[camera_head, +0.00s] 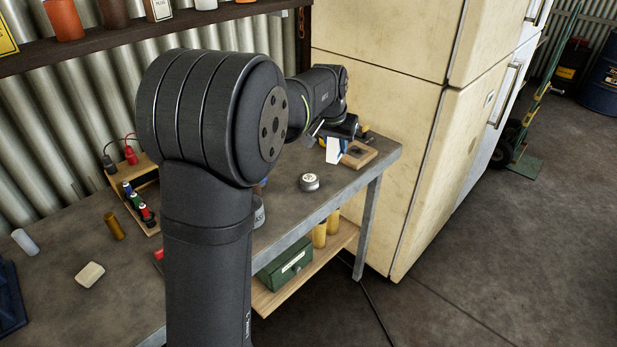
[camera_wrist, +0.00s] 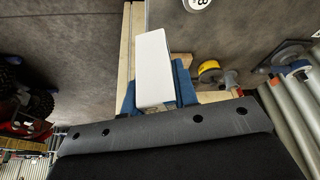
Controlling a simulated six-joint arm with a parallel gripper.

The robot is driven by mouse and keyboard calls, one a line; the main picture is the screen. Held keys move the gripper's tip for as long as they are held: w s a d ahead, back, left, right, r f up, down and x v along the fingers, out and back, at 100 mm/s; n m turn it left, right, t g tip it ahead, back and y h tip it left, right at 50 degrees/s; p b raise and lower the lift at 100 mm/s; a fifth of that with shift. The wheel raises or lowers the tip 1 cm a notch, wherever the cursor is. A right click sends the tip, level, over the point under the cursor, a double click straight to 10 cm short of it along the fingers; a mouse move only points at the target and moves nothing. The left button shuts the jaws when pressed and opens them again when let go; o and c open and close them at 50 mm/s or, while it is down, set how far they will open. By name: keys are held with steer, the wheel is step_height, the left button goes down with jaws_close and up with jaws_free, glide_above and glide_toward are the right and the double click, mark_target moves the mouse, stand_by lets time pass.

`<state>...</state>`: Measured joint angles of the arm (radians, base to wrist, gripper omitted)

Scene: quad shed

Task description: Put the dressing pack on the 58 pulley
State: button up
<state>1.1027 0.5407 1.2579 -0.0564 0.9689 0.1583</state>
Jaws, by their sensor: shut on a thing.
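My gripper (camera_head: 338,135) is shut on the dressing pack (camera_head: 333,150), a white block, above the right end of the workbench. In the wrist view the pack (camera_wrist: 153,65) stands out between the blue fingers of my gripper (camera_wrist: 156,82). A short silver disc with a white, marked top (camera_head: 309,182) sits on the bench, in front and left of the pack and apart from it. Its mark is too small to read in the head view. At the top edge of the wrist view a round white label (camera_wrist: 197,4) shows an 8 and is cut off; it may be the 58 pulley.
A wooden block (camera_head: 360,154) lies right beside the pack at the bench end. A yellow roll (camera_wrist: 208,70) and a blue-and-white spool (camera_wrist: 296,68) are near my gripper. A cream cabinet (camera_head: 375,110) stands behind. My arm hides part of the bench. Bare bench surrounds the disc.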

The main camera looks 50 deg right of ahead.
steer(key=s, duration=0.3)
glide_above(310, 177)
steer(key=shift+n, duration=0.4)
step_height(310, 177, down, 6)
steer(key=shift+d+f, duration=0.15)
steer(key=shift+f, duration=2.05)
steer(key=shift+f, duration=0.15)
steer(key=o, duration=0.9)
steer(key=shift+o, duration=0.2)
